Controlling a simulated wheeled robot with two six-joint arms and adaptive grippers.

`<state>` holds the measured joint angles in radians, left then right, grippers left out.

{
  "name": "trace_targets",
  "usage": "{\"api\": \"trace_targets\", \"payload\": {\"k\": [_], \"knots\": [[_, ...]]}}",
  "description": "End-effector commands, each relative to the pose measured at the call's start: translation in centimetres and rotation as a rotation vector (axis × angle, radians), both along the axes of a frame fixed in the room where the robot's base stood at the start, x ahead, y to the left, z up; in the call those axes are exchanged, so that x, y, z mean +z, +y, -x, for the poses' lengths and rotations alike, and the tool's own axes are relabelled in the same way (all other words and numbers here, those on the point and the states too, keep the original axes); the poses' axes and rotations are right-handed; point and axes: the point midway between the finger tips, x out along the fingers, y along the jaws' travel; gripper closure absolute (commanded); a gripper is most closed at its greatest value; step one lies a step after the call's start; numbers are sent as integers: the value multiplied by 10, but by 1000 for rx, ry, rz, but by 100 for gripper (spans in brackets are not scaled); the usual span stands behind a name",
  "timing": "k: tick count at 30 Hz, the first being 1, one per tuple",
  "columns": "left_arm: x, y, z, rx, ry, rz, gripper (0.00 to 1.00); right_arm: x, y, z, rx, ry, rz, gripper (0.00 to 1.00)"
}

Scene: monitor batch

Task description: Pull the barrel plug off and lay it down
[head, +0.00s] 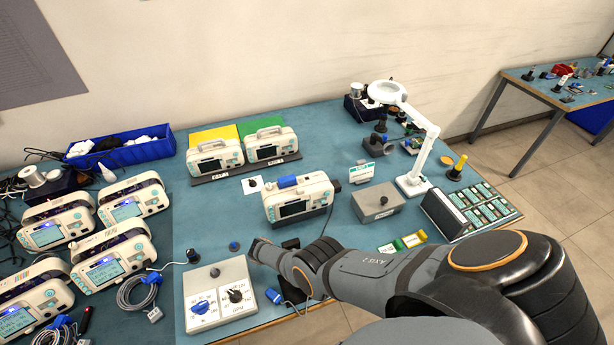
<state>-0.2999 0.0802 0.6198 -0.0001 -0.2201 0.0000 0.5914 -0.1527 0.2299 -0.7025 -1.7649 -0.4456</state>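The barrel plug cannot be picked out for certain. A small dark piece (335,186) sits at the right side of the middle monitor (298,200), but it is too small to identify. My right arm comes in from the lower right and reaches across the front of the table, left end just behind the grey switch box (218,268). Its gripper fingers do not show. My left arm and gripper are not in view.
Several monitors with lit screens (130,203) crowd the left. Two more monitors (215,157) stand at the back. A grey box (379,201), a magnifier lamp (427,150) and a green-card rack (470,209) lie right. Bare table shows left of the middle monitor.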

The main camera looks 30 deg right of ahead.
Motion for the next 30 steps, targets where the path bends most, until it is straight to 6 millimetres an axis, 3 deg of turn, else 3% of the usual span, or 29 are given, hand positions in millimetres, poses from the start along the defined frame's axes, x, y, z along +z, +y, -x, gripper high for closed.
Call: {"api": "trace_targets", "payload": {"k": [14, 15, 20, 30], "knots": [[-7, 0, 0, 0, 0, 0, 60, -7, 0, 0, 0, 0, 0, 100], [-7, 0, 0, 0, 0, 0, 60, -7, 0, 0, 0, 0, 0, 82], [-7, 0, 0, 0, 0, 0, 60, -7, 0, 0, 0, 0, 0, 60], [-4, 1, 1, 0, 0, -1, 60, -4, 0, 0, 0, 0, 0, 58]]}}
